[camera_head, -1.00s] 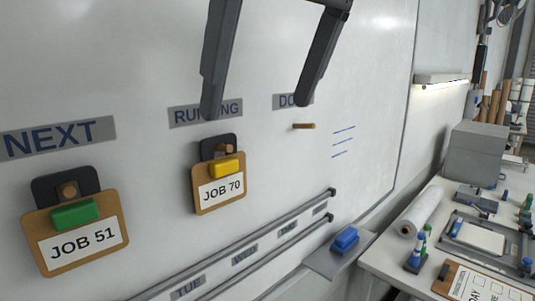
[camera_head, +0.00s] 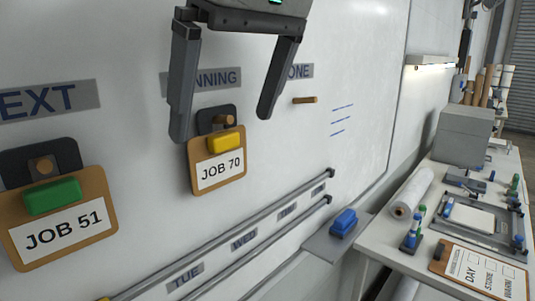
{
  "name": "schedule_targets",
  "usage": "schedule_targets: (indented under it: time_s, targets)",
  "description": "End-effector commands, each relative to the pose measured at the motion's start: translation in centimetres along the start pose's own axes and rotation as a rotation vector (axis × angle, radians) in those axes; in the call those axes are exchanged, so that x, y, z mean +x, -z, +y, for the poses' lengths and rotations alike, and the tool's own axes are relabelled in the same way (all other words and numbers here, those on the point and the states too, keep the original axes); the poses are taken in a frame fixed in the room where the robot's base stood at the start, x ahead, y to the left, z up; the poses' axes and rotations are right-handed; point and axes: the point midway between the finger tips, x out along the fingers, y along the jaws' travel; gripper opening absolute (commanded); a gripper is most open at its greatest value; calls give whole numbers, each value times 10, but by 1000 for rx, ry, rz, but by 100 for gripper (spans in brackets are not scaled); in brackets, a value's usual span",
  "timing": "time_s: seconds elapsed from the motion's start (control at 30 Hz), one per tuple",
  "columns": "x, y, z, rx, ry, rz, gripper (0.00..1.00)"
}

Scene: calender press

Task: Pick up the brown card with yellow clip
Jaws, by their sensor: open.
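The brown card with the yellow clip (camera_head: 220,171) reads "JOB 70" and hangs on a wooden peg (camera_head: 222,119) below the "RUNNING" label on the whiteboard. My gripper (camera_head: 222,128) is open and empty. In the picture its two dark fingers point down, one tip to the upper left of the card and the other to its upper right. I cannot tell exactly how far the fingertips stand from the board. The left finger covers part of the "RUNNING" label, and the right one covers part of "DONE".
Another brown card with a green clip (camera_head: 62,218), "JOB 51", hangs at left. An empty peg (camera_head: 304,100) sits under "DONE". Rails (camera_head: 250,241) cross the board below. A blue eraser (camera_head: 344,222) lies on a ledge. A cluttered table (camera_head: 385,248) stands at right.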

Motion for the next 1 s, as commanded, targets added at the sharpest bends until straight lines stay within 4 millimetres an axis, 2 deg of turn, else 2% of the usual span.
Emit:
schedule_targets:
  time_s: [0.17,0.4,0.5,0.77,1.0]
  targets:
    - [11,0,0,0,0,-1,100]
    - [47,0,3,0,0,-1,100]
    - [56,0,3,0,-1,0,100]
    - [58,1,3,1,-1,0,100]
    - [58,1,3,0,-1,0,61]
